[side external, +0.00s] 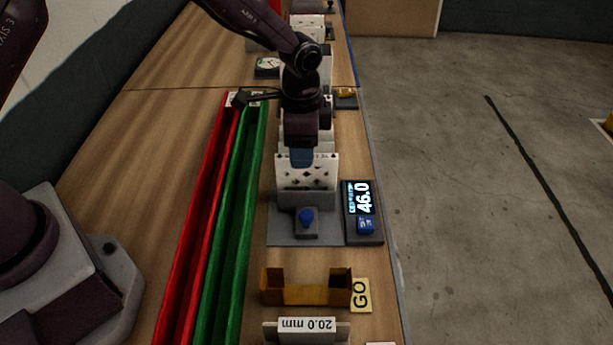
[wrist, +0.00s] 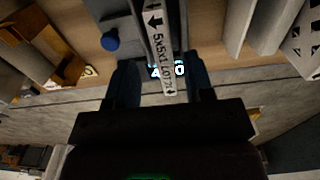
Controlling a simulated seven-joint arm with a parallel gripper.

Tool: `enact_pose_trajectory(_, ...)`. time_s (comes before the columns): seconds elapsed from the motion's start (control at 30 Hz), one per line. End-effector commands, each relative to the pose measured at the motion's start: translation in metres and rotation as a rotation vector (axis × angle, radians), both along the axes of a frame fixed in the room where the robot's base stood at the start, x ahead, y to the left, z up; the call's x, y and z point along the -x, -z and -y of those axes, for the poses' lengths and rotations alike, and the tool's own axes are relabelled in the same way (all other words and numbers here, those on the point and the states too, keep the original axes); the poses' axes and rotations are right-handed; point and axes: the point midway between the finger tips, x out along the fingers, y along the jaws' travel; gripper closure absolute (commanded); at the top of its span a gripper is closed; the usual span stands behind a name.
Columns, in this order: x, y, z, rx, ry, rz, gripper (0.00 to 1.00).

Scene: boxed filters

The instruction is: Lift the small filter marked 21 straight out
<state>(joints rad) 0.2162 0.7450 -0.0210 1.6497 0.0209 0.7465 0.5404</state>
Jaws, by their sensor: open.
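A white patterned filter (side external: 308,180) stands upright in a grey holder (side external: 305,200) in the side view. My gripper (side external: 302,158) is over its top edge, with a bluish finger showing in front of the panel. In the wrist view my gripper (wrist: 160,80) is open, one finger on each side of a thin upright filter edge. A white label strip (wrist: 159,45) on that edge reads "5x5x1 LOT" followed by characters that are hard to read, possibly 21. I cannot tell whether the fingers touch the filter.
A blue knob (side external: 306,216) stands in front of the holder. A display unit (side external: 361,200) reading 46.0 is to the right. A brown U-shaped gauge (side external: 306,294) marked GO lies nearer. Red (side external: 196,225) and green (side external: 232,225) channels run along the left.

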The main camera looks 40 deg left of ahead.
Motion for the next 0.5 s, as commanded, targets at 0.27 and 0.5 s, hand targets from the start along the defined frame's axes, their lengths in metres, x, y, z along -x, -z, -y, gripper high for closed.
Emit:
enact_pose_trajectory(0.27,-0.004,0.037,-0.001,-0.001,-0.002,-0.004,0.52)
enact_pose_trajectory(0.5,-0.004,0.053,-0.001,0.001,-0.002,0.001,0.52)
